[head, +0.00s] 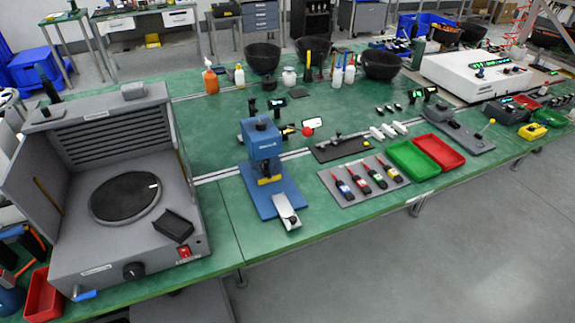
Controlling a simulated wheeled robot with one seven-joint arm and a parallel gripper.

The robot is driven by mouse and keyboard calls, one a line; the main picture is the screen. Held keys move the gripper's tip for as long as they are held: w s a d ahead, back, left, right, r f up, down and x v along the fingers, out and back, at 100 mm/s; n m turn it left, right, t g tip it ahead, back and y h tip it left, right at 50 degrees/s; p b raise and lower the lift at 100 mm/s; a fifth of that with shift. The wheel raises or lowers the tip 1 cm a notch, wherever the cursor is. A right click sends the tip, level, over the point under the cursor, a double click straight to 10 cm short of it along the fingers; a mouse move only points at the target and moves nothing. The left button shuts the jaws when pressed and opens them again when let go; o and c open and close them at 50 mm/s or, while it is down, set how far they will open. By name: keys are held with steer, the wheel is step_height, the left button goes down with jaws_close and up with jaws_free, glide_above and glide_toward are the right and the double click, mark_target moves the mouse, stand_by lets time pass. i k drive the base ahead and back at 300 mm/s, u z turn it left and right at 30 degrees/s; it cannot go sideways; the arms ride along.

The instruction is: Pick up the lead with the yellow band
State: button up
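The lead with the yellow band (391,171) lies at the right end of a row of several dark leads with red parts. The row lies on a grey mat (330,176) near the table's front edge. The lead beside it has a green band (375,178), and the leftmost has a blue band (343,188). The band on the lead between those two (359,183) is too small to tell for sure. The leads lie apart, and nothing covers the yellow-banded one. My gripper is not in view.
A green tray (413,161) and a red tray (445,152) stand just right of the mat. A blue press (263,150) stands to its left. A dark board (340,149) lies behind it. The floor before the table (420,270) is clear.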

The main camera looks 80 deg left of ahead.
mark_target(393, 174)
steer(key=u, duration=2.1)
steer(key=k, duration=1)
steer(key=z, duration=0.95)
steer(key=i, duration=3.8)
steer(key=u, duration=1.6)
steer(key=i, duration=0.1)
steer(key=u, duration=0.5)
